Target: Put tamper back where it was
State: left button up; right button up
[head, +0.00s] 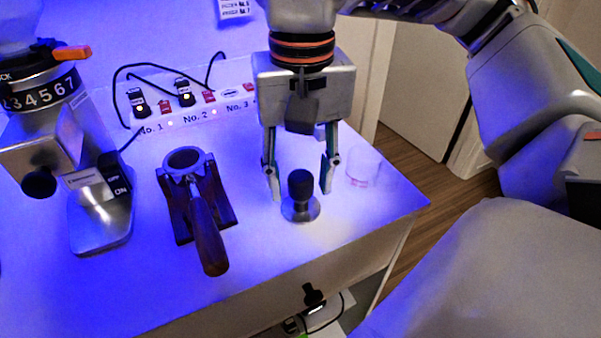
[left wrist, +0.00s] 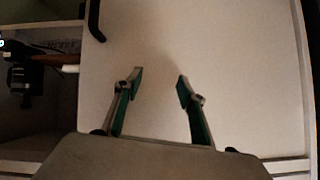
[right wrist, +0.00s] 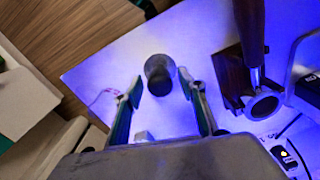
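The tamper (head: 301,197) stands upright on the white countertop, with a black handle and a round metal base. My right gripper (head: 302,190) points down over it, open, with one finger to each side and a gap to the handle. In the right wrist view the tamper (right wrist: 159,76) lies just beyond and between the open fingertips (right wrist: 163,88). My left gripper (left wrist: 159,80) is open and empty in the left wrist view, facing a plain pale panel; it is out of the head view.
A portafilter (head: 205,215) rests on a dark wooden stand left of the tamper. A grinder (head: 95,190) stands further left. A power strip (head: 205,108) with plugs runs along the back. A clear glass (head: 363,167) stands right of my right gripper, near the counter's right edge.

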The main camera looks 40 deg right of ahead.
aim_at(301, 176)
notch_tip(301, 176, up, 12)
jog(key=p, duration=0.3)
jog(key=shift+r, duration=0.2)
dwell(0.3)
jog(key=shift+s, duration=0.1)
dwell(0.4)
